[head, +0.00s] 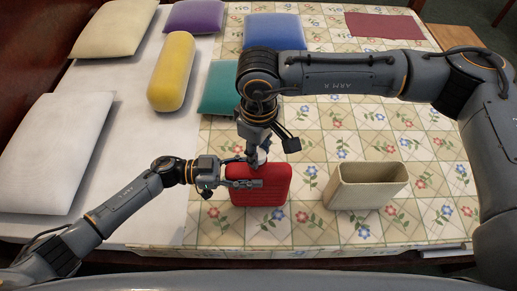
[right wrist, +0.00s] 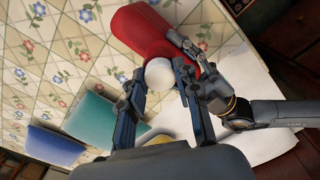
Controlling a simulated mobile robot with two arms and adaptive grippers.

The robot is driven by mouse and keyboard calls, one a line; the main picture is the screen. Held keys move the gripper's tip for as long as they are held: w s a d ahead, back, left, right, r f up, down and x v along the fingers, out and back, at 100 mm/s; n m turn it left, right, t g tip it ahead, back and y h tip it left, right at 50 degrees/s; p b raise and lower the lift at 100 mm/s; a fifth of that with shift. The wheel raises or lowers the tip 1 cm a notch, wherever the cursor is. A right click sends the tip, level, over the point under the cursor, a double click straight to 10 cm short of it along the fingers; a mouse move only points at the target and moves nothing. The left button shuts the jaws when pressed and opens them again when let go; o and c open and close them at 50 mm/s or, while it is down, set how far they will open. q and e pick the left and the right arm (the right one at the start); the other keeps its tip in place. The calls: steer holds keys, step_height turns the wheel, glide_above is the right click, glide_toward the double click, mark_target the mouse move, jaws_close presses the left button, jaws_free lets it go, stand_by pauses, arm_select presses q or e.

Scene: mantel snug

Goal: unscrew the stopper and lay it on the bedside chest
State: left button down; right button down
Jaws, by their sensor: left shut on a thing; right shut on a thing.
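A red bottle (head: 262,205) stands upright on the flowered quilt; it also shows at the top of the right wrist view (right wrist: 143,32). My left gripper (head: 243,183) is shut on the bottle's upper part, coming from the left. The pale, rounded stopper (right wrist: 159,74) is at the bottle's top end, between the fingers of my right gripper (right wrist: 160,68). My right gripper is shut on the stopper from above, and hides much of it in the head view. Whether the stopper is still seated in the neck is hard to tell. I cannot make out the bedside chest.
A cream open-topped container (head: 366,187) stands on the quilt to the right of the bottle. Yellow (head: 172,72), teal (head: 218,88), blue (head: 273,32), purple (head: 194,16) and white (head: 52,150) cushions lie behind and left. A dark red cloth (head: 383,26) lies at the far right.

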steer(key=shift+n, duration=0.9)
steer(key=c, duration=1)
jaws_free()
steer(key=shift+o, duration=0.2)
